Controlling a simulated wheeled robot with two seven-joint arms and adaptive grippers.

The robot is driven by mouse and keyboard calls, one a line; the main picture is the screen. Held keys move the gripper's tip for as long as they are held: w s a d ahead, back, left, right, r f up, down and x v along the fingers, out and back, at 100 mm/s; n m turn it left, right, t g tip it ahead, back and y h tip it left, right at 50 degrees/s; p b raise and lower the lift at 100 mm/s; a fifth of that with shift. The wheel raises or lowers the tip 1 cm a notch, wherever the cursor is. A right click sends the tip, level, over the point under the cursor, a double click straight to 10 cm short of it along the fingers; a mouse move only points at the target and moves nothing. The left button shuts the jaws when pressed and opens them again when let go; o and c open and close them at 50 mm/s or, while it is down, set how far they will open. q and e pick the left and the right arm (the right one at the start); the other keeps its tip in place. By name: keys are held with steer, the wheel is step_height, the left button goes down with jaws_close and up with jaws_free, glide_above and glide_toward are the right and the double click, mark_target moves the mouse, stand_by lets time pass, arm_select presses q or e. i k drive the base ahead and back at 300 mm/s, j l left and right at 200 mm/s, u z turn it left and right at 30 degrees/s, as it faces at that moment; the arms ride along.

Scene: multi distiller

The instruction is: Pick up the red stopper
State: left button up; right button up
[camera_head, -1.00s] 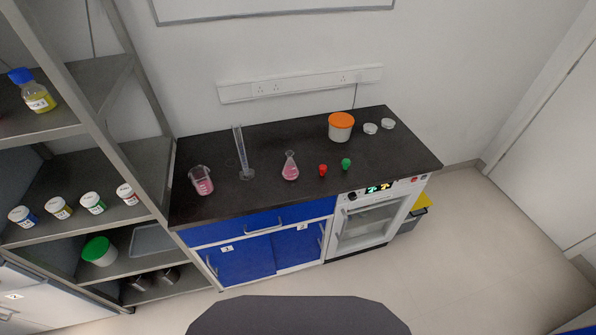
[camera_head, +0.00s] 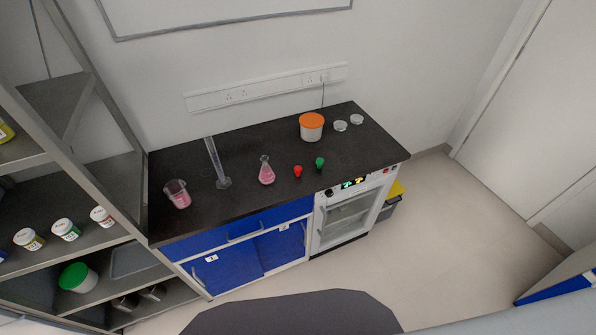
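The small red stopper (camera_head: 298,171) stands on the black worktop (camera_head: 250,200), near its front edge. A green stopper (camera_head: 320,162) stands just to its right. A conical flask (camera_head: 266,175) with pink liquid stands just to its left. Neither of my grippers shows in the head view.
A beaker of pink liquid (camera_head: 178,196) and a measuring cylinder (camera_head: 218,165) stand on the left of the worktop. A white tub with an orange lid (camera_head: 312,127) and two small dishes (camera_head: 341,126) stand at the back right. A metal shelf (camera_head: 110,235) stands at left. Floor in front is clear.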

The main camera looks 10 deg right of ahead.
mark_target(297, 169)
steer(key=i+l+u, duration=0.1)
steer(key=l+u, duration=0.2)
steer(key=l, duration=0.15)
steer(key=i+l+u, duration=0.1)
steer(key=l+u, duration=0.15)
steer(key=l, duration=0.2)
steer(key=l+u, duration=0.3)
steer(key=l, duration=0.15)
steer(key=l+u, duration=0.3)
steer(key=l, duration=0.2)
steer(key=k+l+u, duration=0.1)
steer(key=l+u, duration=0.15)
steer(key=l, duration=0.2)
steer(key=k+l+u, duration=0.1)
steer(key=l+u, duration=0.2)
steer(key=l, duration=0.15)
steer(key=k+l+u, duration=0.15)
steer(key=l+u, duration=0.15)
steer(key=k+l+u, duration=0.25)
steer(key=l, duration=0.25)
